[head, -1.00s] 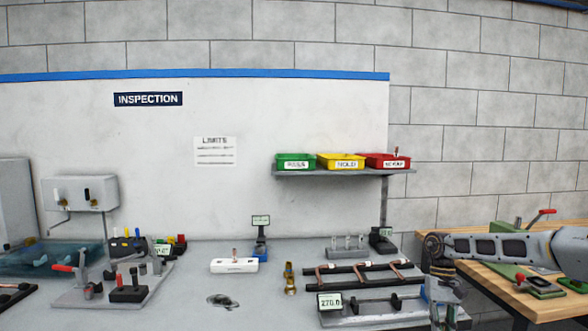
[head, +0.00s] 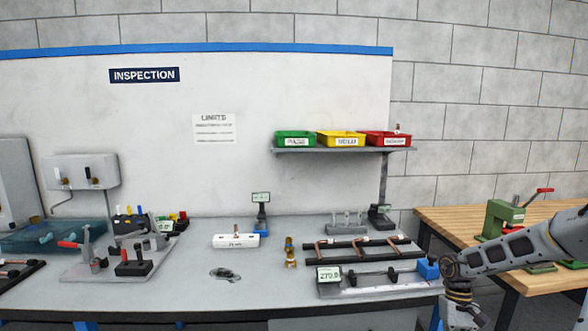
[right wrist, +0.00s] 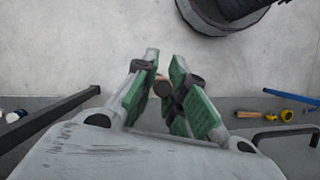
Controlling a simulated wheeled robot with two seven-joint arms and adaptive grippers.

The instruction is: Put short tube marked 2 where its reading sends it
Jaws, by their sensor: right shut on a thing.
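My right gripper (right wrist: 164,75) is shut on a short copper tube (right wrist: 162,87), seen nearly end-on between the green finger pads; its mark cannot be read. In the head view the right arm (head: 500,252) hangs at the bench's right end, its gripper cut by the bottom edge. Another short tube (head: 236,231) stands in a white block (head: 236,241). Green (head: 295,140), yellow (head: 341,140) and red (head: 388,140) bins sit on the shelf; a tube end (head: 397,128) shows above the red one. A display (head: 328,274) appears to read 270.0. My left gripper is out of view.
The shelf (head: 345,150) overhangs the bench's back right. A rack of copper tubes (head: 362,246) and a measuring rail (head: 375,280) fill the bench's right side. A clamp fixture (head: 120,260) stands left. A wooden table (head: 450,222) with a green press (head: 500,218) is at right.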

